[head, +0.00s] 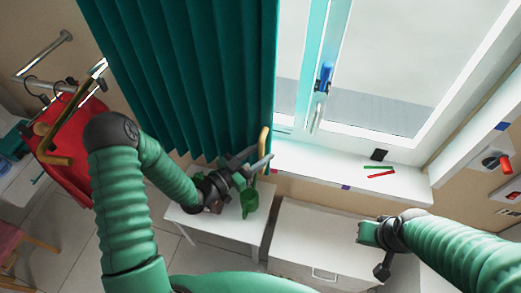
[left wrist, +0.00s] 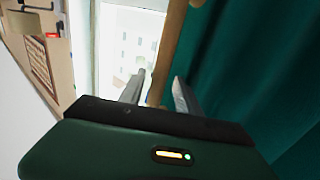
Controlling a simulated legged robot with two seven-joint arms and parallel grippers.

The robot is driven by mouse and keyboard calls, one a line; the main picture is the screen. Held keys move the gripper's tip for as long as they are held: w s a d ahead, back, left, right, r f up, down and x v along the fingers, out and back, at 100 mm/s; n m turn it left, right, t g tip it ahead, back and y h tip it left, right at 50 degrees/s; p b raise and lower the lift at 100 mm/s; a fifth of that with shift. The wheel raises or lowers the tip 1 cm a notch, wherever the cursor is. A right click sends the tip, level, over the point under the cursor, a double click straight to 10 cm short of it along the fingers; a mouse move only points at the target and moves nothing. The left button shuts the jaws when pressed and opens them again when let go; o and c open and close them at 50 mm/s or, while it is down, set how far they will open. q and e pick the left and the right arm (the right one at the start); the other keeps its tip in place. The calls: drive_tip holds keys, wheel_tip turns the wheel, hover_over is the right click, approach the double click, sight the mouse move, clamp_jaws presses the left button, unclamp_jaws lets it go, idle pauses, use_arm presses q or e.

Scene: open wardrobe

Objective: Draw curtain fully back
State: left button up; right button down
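The dark green curtain (head: 190,75) hangs in folds over the left part of the window; it also shows at the right of the left wrist view (left wrist: 255,75). A wooden handle (head: 264,142) stands at the curtain's right edge, near its bottom. My left gripper (head: 262,163) is at this handle. In the left wrist view its two fingers (left wrist: 158,88) are apart, with the wooden bar (left wrist: 166,55) running between them and a gap seeming to show on each side. My right gripper (head: 371,246) is at the lower right, away from the curtain; its fingers are unclear.
The window (head: 385,65) with a blue handle (head: 323,78) is uncovered on the right. A white sill (head: 325,168) holds red and green sticks and a black item. A green watering can (head: 249,200) stands on a white table (head: 215,228) below my left gripper. Red clothing (head: 68,140) hangs at left.

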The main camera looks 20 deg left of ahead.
use_arm(q)
drive_tip(key=shift+d, duration=0.15)
drive_tip(key=c, duration=0.4)
clamp_jaws()
idle(0.9)
